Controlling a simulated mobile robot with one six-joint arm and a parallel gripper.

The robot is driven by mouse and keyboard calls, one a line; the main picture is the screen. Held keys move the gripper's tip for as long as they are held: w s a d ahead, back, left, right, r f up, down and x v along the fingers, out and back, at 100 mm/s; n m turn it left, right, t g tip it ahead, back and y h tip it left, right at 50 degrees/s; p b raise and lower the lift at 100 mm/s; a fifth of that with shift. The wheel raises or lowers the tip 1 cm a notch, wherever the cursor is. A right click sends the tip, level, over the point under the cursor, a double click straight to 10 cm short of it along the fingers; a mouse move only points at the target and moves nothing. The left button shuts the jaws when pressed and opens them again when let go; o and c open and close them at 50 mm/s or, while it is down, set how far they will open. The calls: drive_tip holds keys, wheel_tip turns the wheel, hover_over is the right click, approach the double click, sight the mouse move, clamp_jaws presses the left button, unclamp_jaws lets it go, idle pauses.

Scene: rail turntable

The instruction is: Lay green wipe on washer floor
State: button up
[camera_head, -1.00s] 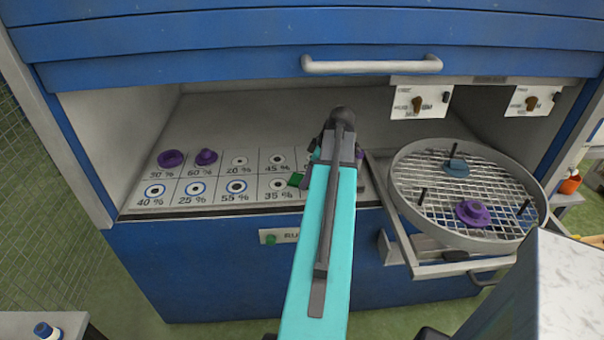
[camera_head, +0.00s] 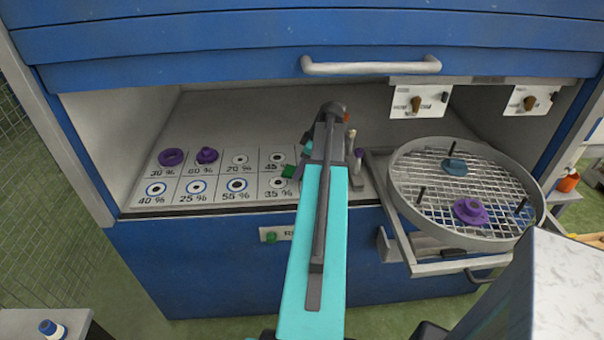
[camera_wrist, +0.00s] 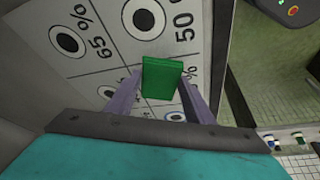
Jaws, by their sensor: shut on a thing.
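The green wipe (camera_wrist: 163,78) is a small flat green block held between the two fingers of my gripper (camera_wrist: 161,90) in the wrist view. Its left edge shows beside my arm in the head view (camera_head: 289,171). The wipe is above a pale board marked with percentages and ringed dots; whether it touches the board is unclear. The washer is a blue cabinet (camera_head: 180,250) with an open front and a grey floor (camera_head: 240,115) behind the marked board. My arm hides most of my gripper in the head view.
Purple rings (camera_head: 171,157) sit on the board's left cells. Upright pegs (camera_head: 358,160) stand right of my arm. A round mesh basket (camera_head: 395,190) on a rail frame juts out at right, holding purple and blue pieces. The raised blue door (camera_head: 200,45) overhangs the opening.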

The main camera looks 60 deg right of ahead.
drive_tip(key=shift+f+p, duration=0.55)
drive_tip(key=shift+f, duration=0.95)
drive_tip(key=shift+f+b, duration=0.35)
drive_tip(key=shift+f, duration=0.15)
drive_tip(key=o, duration=0.9)
drive_tip(key=shift+r, duration=0.1)
drive_tip(key=shift+r+p, duration=0.35)
drive_tip(key=shift+r, duration=0.05)
drive_tip(key=shift+b+v, duration=1.15)
drive_tip(key=shift+v, duration=4.85)
drive_tip(key=shift+s, duration=0.1)
